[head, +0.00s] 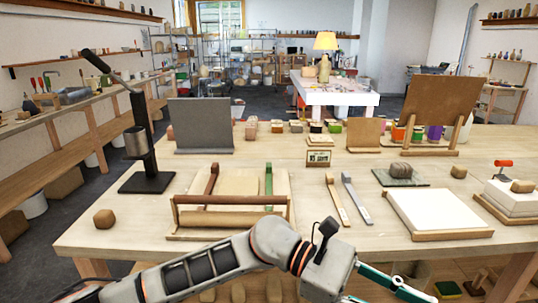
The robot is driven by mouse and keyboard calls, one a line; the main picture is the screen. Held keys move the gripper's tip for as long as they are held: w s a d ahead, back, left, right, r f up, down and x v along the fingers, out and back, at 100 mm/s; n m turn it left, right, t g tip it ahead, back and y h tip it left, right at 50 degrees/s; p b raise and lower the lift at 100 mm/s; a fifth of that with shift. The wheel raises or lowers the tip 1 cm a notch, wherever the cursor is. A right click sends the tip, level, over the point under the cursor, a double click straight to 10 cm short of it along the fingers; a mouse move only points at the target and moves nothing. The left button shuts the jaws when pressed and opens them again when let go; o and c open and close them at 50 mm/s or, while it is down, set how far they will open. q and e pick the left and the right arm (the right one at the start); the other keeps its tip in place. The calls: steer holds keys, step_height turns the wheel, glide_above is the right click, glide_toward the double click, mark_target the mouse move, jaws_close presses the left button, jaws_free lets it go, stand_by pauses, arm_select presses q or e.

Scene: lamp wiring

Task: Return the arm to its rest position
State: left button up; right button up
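My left arm (190,272) comes in from the lower left and crosses the front of the wooden table's edge. Its elbow-like bend shows near the middle bottom. My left gripper (390,285) is at the bottom, right of centre, pointing down and to the right. One teal finger shows, and part of the other is at the frame's bottom edge. The fingers stand apart, with the tips partly cut off, and nothing shows between them. My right gripper is not in view.
The wooden table (330,235) carries a black lever stand (147,150), a roller frame (230,205), a white slab (438,213), a clay block (104,219) and upright boards (200,125). A lit lamp (325,42) stands on a far white table. Bare tabletop lies around the two sticks (348,200).

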arm_select(q)
steer(key=w+a+r+n+t+h, duration=0.1)
steer(key=w+a+n+t+h, duration=0.2)
steer(key=w+n+t+h, duration=0.5)
steer(key=w+a+r+n+t+h, duration=0.15)
steer(key=n+t, duration=0.25)
steer(key=n, duration=0.8)
steer(key=w+a+f+n+t+y, duration=0.3)
steer(key=a+f+n+t+y, duration=0.3)
steer(key=n, duration=0.4)
steer(key=w+a+f+n+t+y, duration=0.4)
steer(key=a+f+n+t, duration=0.3)
steer(key=f+n, duration=0.25)
steer(key=s+a+f+n+y, duration=0.4)
steer(key=a+f+n+y, duration=0.3)
steer(key=a+f+n, duration=0.6)
steer(key=s+a+f+n+g+y, duration=0.4)
steer(key=s+a+f, duration=0.7)
steer(key=s+f, duration=0.3)
step_height(320, 180, down, 2)
steer(key=shift+f+n+g, duration=0.2)
steer(key=shift+n+g, duration=0.45)
steer(key=shift+g, duration=0.15)
